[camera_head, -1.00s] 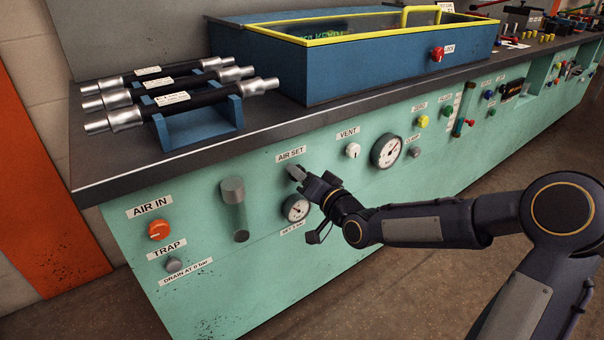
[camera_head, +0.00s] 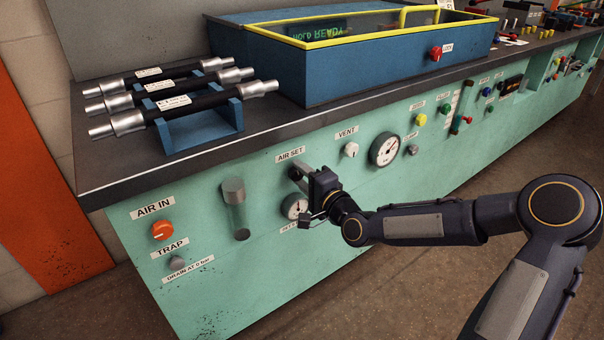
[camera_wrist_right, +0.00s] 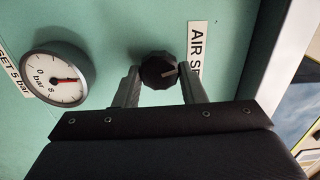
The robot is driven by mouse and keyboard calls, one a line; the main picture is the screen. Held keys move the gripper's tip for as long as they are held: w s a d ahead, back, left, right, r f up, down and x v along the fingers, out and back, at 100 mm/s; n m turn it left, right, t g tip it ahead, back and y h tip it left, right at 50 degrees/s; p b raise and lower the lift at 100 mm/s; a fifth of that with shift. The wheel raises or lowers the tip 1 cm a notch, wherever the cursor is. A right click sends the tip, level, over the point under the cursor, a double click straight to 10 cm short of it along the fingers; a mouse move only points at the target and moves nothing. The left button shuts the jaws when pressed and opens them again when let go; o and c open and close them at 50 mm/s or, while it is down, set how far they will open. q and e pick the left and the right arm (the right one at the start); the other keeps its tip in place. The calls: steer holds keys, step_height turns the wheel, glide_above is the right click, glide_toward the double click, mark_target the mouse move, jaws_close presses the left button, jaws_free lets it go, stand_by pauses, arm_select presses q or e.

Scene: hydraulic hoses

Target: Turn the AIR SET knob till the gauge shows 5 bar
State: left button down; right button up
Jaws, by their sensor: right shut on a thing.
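The dark faceted AIR SET knob (camera_wrist_right: 160,70) has a pale pointer mark and sits on the green panel in the right wrist view. My right gripper (camera_wrist_right: 161,88) is shut on it, one finger on each side. In the head view the gauge (camera_head: 294,206) is partly covered by the gripper. My left gripper is out of view.
The orange AIR IN knob (camera_head: 162,230), a grey cylinder (camera_head: 235,206), the white VENT knob (camera_head: 351,149) and a larger gauge (camera_head: 384,149) are on the same panel. Hoses on blue stands (camera_head: 203,130) and a yellow-rimmed blue box (camera_head: 400,75) stand on the bench above.

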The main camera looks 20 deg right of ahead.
steer(key=shift+f+m, duration=0.1)
steer(key=shift+m, duration=0.3)
steer(key=o, duration=1)
steer(key=shift+s, duration=0.1)
steer(key=p+v, duration=0.2)
steer(key=v, duration=0.5)
steer(key=shift+s, duration=0.3)
